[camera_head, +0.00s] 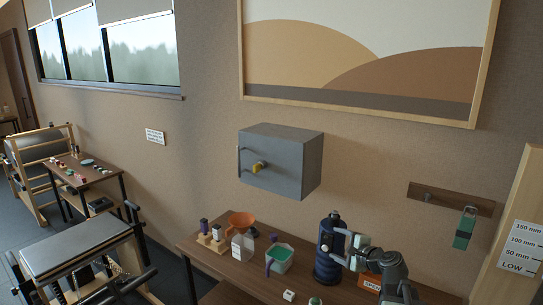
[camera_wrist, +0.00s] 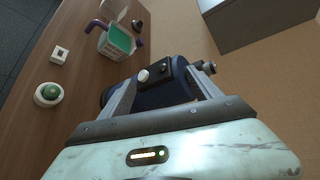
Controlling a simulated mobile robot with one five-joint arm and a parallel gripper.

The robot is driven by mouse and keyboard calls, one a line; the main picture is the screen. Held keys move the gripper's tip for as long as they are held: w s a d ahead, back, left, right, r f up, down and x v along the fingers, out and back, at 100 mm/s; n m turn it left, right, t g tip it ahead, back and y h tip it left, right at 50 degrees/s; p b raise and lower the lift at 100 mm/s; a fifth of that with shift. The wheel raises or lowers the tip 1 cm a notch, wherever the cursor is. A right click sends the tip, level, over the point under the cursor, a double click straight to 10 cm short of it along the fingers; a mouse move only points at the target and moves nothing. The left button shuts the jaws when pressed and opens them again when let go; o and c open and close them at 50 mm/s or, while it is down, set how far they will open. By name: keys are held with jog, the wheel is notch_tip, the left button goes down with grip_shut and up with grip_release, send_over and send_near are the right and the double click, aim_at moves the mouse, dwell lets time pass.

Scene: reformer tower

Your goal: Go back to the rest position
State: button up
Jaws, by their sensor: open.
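My gripper (camera_head: 347,243) is at the right of the head view, close to a dark blue cylinder (camera_head: 328,270) that stands upright on the wooden table. In the wrist view my gripper (camera_wrist: 164,78) has its two fingers spread apart. The dark blue cylinder (camera_wrist: 150,97) lies beyond and between them, with a black block with a white knob (camera_wrist: 163,73) on it. I cannot tell whether the fingers touch it. My arm comes in from the lower right of the head view.
The table (camera_head: 213,258) also holds an orange funnel (camera_head: 241,219), a container with green inside (camera_head: 280,256), a small white block (camera_head: 288,295) and an orange box (camera_head: 370,281) beside my arm. A grey wall cabinet (camera_head: 283,160) hangs above. A rail (camera_head: 450,198) is at right.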

jog(key=s+a+f+n+g, duration=0.3)
jog(key=s+a+f+n, duration=0.15)
jog(key=a, duration=0.45)
jog(key=s+a+f+n+g, duration=0.3)
jog(key=a+f+n+g, duration=0.15)
jog(key=a, duration=0.35)
jog(key=s+d+f+n+g+h, duration=0.5)
jog(key=s+d+f+n, duration=0.1)
jog(key=s, duration=0.6)
jog(key=d+n, duration=0.1)
jog(key=n, duration=0.1)
jog(key=shift+s+d+f+n, duration=0.2)
jog(key=shift+s+d+n, duration=0.05)
jog(key=shift+d+n, duration=0.1)
